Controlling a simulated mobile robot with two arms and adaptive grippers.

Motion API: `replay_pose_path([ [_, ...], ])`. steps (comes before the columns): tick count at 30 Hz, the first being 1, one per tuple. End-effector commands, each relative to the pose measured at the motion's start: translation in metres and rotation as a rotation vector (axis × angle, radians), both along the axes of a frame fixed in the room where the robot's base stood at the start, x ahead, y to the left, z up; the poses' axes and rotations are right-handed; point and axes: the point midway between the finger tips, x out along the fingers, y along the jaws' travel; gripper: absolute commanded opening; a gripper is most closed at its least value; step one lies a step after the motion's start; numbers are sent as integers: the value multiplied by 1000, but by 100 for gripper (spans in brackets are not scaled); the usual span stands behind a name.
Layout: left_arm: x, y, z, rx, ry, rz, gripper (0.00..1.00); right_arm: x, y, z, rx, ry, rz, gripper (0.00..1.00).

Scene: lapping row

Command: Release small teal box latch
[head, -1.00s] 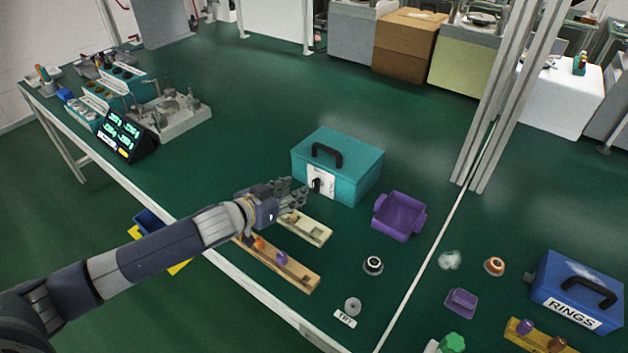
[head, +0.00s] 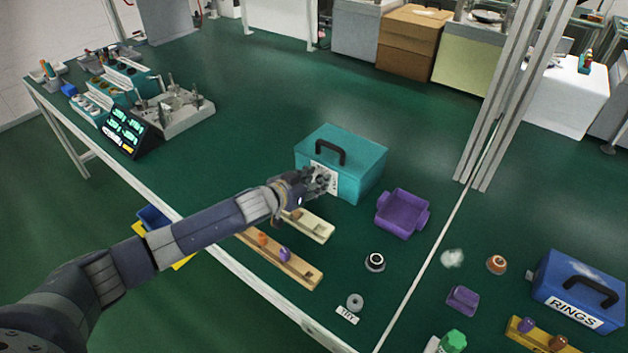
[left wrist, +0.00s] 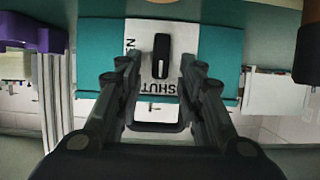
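The small teal box (head: 366,166) stands closed on the green bench, with a black handle on its lid. Its front bears a white label, with "SHUT" and part of another word legible in the left wrist view. There the black latch knob (left wrist: 161,56) stands upright in the picture on the label (left wrist: 178,72). My left gripper (head: 326,180) is at the box front and hides the latch in the head view. In the left wrist view its two fingers (left wrist: 158,68) are apart, one on each side of the knob, with gaps showing. My right gripper is out of view.
A purple tray (head: 400,228) stands close to the right of the box. A cream block (head: 317,229) and a wooden rack (head: 300,272) lie below my left gripper. A blue box marked RINGS (head: 566,282) is at far right. The bench behind the teal box is clear.

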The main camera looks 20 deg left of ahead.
Motion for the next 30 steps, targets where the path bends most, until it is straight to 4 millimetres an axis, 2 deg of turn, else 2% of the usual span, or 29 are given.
replay_pose_path([
  [1,0,0,0,0,0,0,30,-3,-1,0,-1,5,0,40],
  [5,0,0,0,0,0,0,1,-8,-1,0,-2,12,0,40],
  [17,-1,-2,-1,28,-8,1,0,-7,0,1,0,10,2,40],
  [30,-4,-9,-3,291,-105,1,0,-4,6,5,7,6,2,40],
])
